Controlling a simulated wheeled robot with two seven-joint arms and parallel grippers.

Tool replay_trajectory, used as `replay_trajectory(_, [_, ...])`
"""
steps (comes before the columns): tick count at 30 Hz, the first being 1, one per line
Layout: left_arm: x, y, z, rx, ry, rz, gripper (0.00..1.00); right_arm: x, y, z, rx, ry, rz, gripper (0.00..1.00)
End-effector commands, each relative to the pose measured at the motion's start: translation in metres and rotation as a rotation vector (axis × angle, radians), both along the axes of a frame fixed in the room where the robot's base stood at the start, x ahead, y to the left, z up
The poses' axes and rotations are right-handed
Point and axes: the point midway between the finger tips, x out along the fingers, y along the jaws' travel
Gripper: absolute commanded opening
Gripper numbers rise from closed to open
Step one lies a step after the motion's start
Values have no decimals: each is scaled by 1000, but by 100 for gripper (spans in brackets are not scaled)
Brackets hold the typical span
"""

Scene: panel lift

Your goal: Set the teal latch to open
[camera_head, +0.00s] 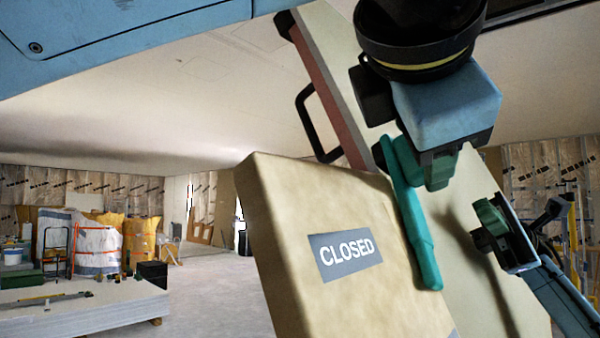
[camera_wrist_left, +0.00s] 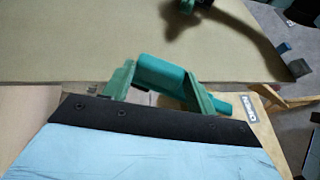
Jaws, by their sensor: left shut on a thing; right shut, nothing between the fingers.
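The teal latch (camera_head: 416,228) is a long lever on a tan wooden box (camera_head: 300,215). In the head view it slants down, its lower end to the right of a grey CLOSED label (camera_head: 345,257). My left gripper (camera_head: 438,168) is at the lever's upper part. In the left wrist view its two green fingers are shut on the teal latch (camera_wrist_left: 160,74). A small label (camera_wrist_left: 250,112) on wood there seems to read OPEN. My right gripper (camera_head: 490,218) is shut and empty, to the right of the latch, apart from it.
A pale panel (camera_head: 490,270) stands behind the box, with a reddish edge and a black handle (camera_head: 318,125). At the left, a low stack of white boards (camera_head: 90,312) and several bags (camera_head: 97,248) stand on the floor. The floor (camera_head: 225,290) between stack and box is clear.

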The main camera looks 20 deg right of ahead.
Motion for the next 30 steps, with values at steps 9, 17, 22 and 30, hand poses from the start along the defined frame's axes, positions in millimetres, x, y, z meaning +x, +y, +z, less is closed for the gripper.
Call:
replay_trajectory(9, [1,2,9,-22,-11,1,16,-17,43,18,-6,-1,2,0])
replay_trajectory(17, [1,2,9,-22,-11,1,16,-36,89,39,-3,-1,2,0])
replay_trajectory(22, [1,2,9,-22,-11,1,16,-43,109,47,-1,0,2,0])
replay_trajectory(30, [1,2,9,-22,-11,1,16,-46,118,52,1,3,0,0])
